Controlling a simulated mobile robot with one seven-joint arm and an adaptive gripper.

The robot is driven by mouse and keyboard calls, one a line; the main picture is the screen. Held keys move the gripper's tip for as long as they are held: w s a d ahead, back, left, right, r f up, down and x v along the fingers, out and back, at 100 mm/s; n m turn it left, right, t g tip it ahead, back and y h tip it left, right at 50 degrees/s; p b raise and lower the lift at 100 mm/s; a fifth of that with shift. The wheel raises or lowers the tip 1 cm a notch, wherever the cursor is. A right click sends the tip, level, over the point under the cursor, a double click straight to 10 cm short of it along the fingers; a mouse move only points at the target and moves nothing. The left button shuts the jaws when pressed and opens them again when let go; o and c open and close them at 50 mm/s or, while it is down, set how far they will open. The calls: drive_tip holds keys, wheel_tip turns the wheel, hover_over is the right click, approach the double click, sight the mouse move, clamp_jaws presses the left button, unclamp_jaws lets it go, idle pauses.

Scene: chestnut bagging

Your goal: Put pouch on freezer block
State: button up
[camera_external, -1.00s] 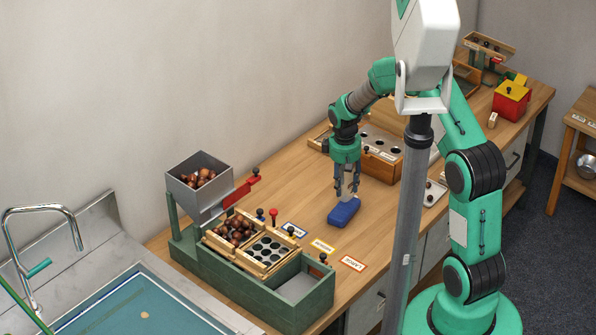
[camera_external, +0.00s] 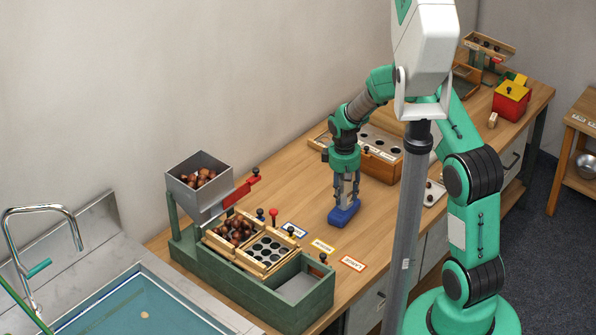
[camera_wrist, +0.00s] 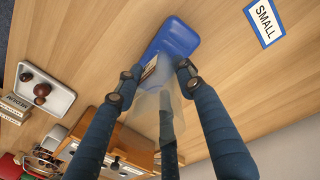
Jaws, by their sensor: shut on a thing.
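The blue freezer block (camera_external: 344,217) lies flat on the wooden bench. It also shows at the top of the wrist view (camera_wrist: 176,40). My gripper (camera_external: 347,199) points down right over the block. In the wrist view, my gripper (camera_wrist: 155,78) has its fingers on either side of a clear, see-through pouch (camera_wrist: 151,103) with a small brownish label, and is shut on it. The pouch overlaps the near end of the block in that view; whether it touches the block I cannot tell. In the external view the pouch is too small and clear to make out.
SMALL (camera_wrist: 264,22), a blue-edged card, lies beside the block, with yellow and red-edged cards further along. A green sorter (camera_external: 250,285) with chestnuts stands left of them. A wooden box with round holes (camera_external: 375,168) stands behind my gripper. A white tray (camera_wrist: 40,90) holds chestnuts.

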drive_tip(key=o, duration=1.1)
drive_tip(key=r+p, duration=0.1)
drive_tip(key=r, duration=0.3)
drive_tip(key=r+p, duration=0.1)
drive_tip(key=r, duration=0.3)
drive_tip(key=r+p, duration=0.1)
drive_tip(key=r, duration=0.3)
drive_tip(key=shift+s+a+r, duration=0.1)
drive_tip(key=shift+s+a, duration=0.2)
